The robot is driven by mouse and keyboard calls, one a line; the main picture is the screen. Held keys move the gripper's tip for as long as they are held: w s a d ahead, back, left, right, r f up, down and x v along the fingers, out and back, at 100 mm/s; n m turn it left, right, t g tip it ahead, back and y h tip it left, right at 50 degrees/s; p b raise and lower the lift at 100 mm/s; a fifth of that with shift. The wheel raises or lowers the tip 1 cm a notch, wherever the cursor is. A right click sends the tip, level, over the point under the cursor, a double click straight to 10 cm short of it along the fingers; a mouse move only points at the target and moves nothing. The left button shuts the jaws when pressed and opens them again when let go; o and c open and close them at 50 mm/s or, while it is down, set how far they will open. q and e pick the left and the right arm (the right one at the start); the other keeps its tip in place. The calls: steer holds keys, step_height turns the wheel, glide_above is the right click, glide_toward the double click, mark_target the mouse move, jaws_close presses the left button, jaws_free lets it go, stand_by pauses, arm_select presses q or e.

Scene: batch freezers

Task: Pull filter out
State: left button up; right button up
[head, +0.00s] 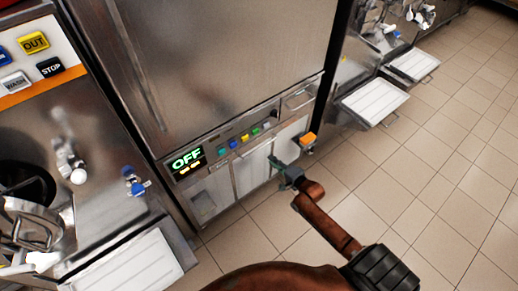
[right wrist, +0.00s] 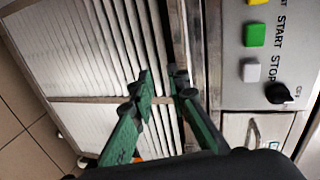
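The filter is a pale slatted panel (head: 251,170) in a metal frame, low on the front of the middle machine, below its control strip. In the right wrist view the slatted filter (right wrist: 85,45) fills the upper left, with a frame bar crossing below it. My right gripper (head: 277,168) is at the filter front. In the right wrist view its green fingers (right wrist: 163,82) stand apart with a narrow gap, near the filter's edge beside the control panel. I see nothing clearly held between them; whether the tips touch the frame is unclear. My left gripper is not in view.
The control strip has an OFF display (head: 187,158) and coloured buttons; a black knob (right wrist: 279,93) is close to my right gripper. An orange part (head: 308,138) sticks out to the right. White trays (head: 375,101) project from the neighbouring machine. The tiled floor (head: 400,170) is clear.

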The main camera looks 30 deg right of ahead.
mark_target(261, 147)
steer(key=shift+m+t+y, duration=0.3)
steer(key=w+b, duration=0.1)
steer(key=w, duration=0.2)
steer(key=w+r, duration=0.1)
steer(key=w, duration=0.2)
steer(key=w+a+b, duration=0.1)
steer(key=w, duration=0.2)
steer(key=shift+r+b, duration=0.3)
steer(key=shift+r, duration=0.1)
steer(key=c, duration=0.4)
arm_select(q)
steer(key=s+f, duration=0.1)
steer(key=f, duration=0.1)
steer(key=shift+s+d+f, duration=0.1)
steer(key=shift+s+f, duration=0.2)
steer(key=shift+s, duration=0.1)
arm_select(e)
jaws_close()
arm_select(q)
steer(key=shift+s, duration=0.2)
